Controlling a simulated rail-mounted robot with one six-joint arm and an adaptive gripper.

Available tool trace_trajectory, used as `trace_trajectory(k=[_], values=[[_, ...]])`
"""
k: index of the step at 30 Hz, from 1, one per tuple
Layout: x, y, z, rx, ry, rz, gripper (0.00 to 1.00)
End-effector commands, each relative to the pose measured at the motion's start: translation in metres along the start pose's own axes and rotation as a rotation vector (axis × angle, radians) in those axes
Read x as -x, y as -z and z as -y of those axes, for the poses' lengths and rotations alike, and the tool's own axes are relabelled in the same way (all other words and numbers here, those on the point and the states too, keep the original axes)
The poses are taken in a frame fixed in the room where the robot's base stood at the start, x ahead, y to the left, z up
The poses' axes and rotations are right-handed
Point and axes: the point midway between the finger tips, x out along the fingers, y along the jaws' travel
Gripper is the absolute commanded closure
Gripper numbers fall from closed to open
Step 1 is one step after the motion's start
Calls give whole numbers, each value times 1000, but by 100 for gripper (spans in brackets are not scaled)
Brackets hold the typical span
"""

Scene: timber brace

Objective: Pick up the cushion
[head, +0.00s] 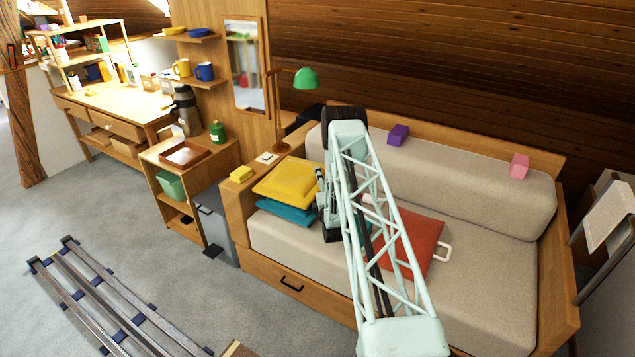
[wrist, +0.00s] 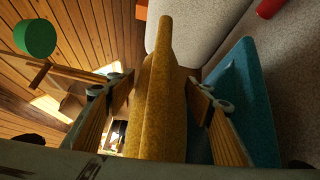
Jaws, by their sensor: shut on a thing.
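A yellow cushion (head: 287,180) is at the left end of the sofa, by the wooden armrest. In the wrist view the yellow cushion (wrist: 160,100) stands edge-on between the two fingers of my gripper (wrist: 160,98), which is shut on it. In the head view my gripper (head: 322,187) is at the cushion's right edge, partly hidden by my arm. A teal cushion (head: 287,211) lies on the seat below the yellow one; it also shows in the wrist view (wrist: 245,105), apart from it.
The sofa seat (head: 480,290) is clear at the right. A purple block (head: 398,135) and a pink block (head: 519,166) sit on the backrest. A green lamp (head: 305,79) stands behind the armrest, and a yellow block (head: 242,174) lies on the armrest.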

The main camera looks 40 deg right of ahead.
Motion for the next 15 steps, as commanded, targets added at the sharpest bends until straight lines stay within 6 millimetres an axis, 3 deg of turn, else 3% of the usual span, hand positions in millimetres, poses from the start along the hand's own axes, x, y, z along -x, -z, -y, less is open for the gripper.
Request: trace_trajectory(k=[7, 15], values=[[-1, -3, -28, 0, -2, 0, 67], [45, 1, -30, -1, 3, 0, 67]])
